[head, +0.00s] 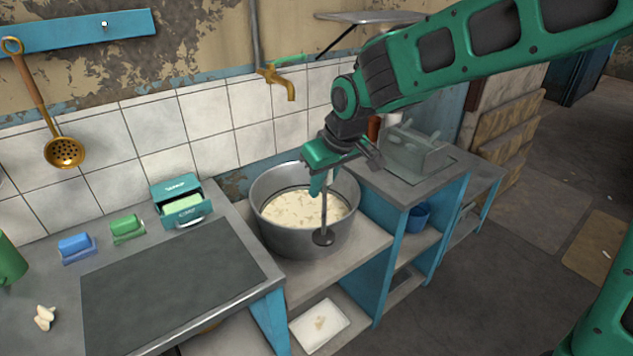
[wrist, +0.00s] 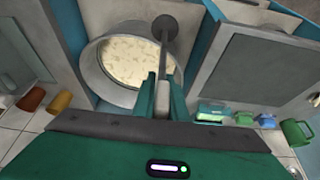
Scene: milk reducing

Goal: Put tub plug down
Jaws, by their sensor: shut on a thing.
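The tub plug is a grey metal rod with a flat round disc (head: 323,237) at its lower end. My gripper (head: 319,186) is shut on the top of the rod, and the plug hangs upright with the disc down. In the head view the disc overlaps the front wall of the big metal tub (head: 282,237); I cannot tell whether it touches it. The tub holds pale, lumpy liquid. In the wrist view the plug's disc (wrist: 165,28) shows beyond my gripper's fingers (wrist: 162,92), beside the tub's rim (wrist: 92,68).
A counter with a dark panel (head: 170,290) stands left of the tub. A teal box (head: 180,203), a green block (head: 127,228) and a blue block (head: 76,247) stand behind it. A white tray (head: 319,327) sits below. A glass container (head: 414,153) stands right; a brass tap (head: 280,82) is above.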

